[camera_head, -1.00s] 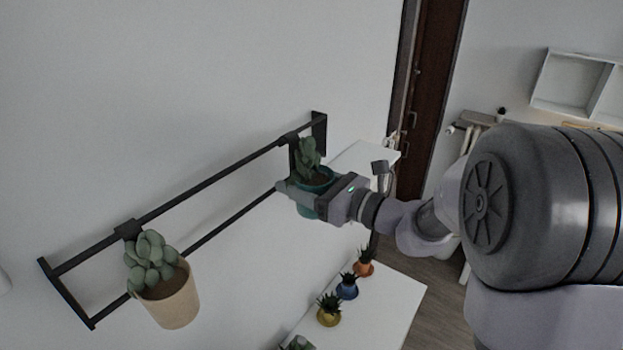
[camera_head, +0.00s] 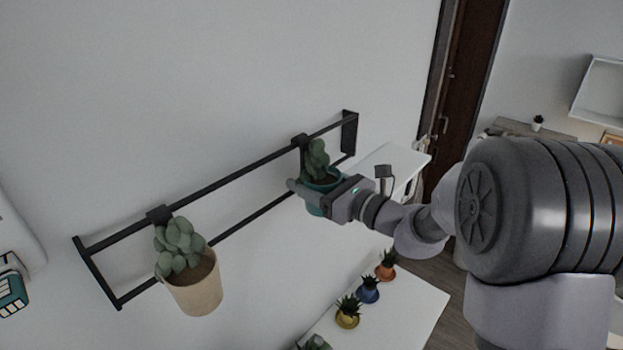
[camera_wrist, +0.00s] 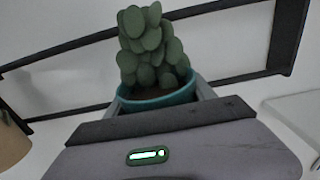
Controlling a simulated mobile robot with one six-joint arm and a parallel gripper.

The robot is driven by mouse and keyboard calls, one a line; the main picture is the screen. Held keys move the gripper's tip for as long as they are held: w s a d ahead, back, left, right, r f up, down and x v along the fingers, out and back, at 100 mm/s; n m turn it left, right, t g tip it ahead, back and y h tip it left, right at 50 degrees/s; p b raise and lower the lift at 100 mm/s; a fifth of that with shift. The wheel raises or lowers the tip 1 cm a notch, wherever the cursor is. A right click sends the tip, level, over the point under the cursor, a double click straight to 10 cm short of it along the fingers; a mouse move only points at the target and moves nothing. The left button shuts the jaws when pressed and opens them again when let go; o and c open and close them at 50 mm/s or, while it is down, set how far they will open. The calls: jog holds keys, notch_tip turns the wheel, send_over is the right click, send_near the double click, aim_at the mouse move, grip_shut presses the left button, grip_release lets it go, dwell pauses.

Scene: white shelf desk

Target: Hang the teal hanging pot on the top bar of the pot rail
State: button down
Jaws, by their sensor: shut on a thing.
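The teal hanging pot (camera_head: 316,208) holds a green succulent and is near the right end of the black pot rail (camera_head: 228,181). My gripper (camera_head: 306,190) is shut on the pot. A black hook (camera_head: 301,141) above the plant is at the top bar in the head view; I cannot tell if it bears the pot's weight. In the wrist view the teal pot (camera_wrist: 158,101) sits upright between the fingers, with the rail (camera_wrist: 228,77) behind it. The hook is not clear there, and the pot's lower part is hidden by my gripper.
A beige hanging pot (camera_head: 196,287) with a succulent hangs toward the rail's left end. A white desk (camera_head: 412,318) below carries several small potted plants, among them a yellow pot (camera_head: 347,319), a blue one (camera_head: 369,295) and an orange one (camera_head: 386,271). The bar between the hanging pots is clear.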

jog(key=shift+c, duration=1.3)
grip_release()
jog(key=shift+s+d, duration=0.1)
